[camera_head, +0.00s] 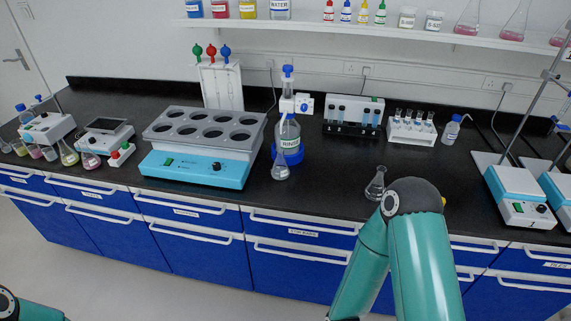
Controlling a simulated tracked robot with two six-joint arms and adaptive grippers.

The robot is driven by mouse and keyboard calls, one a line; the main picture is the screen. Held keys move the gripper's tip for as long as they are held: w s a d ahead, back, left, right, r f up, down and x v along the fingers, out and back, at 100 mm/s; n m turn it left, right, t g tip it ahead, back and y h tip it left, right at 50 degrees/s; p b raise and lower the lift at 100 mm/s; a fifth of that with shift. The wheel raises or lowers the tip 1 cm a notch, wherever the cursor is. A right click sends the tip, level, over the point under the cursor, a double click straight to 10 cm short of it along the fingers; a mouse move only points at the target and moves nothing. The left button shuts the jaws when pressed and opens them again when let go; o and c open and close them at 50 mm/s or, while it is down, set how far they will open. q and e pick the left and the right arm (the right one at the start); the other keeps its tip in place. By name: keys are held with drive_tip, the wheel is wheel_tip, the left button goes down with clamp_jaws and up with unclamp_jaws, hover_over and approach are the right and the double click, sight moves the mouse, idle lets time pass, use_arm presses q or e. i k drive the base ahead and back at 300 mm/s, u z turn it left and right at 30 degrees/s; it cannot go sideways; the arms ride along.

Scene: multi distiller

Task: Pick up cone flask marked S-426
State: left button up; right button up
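No label reading S-426 can be made out, so I cannot tell which cone flask carries it. One clear cone flask (375,187) stands upright on the black bench near its front edge, just left of my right arm's dark joint in the picture. My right gripper is not visible; only green arm links show. At the lower left only part of my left arm shows.
A heating block with round wells (206,130) sits left of centre. Tube racks (411,130) stand at the back. Blue-topped devices (520,185) and stands are at the right. Pink flasks (467,18) are on the shelf (400,33). The bench front between the clear flasks is free.

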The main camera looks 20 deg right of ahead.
sight(280, 170)
drive_tip(key=i, duration=0.9)
drive_tip(key=u, duration=0.05)
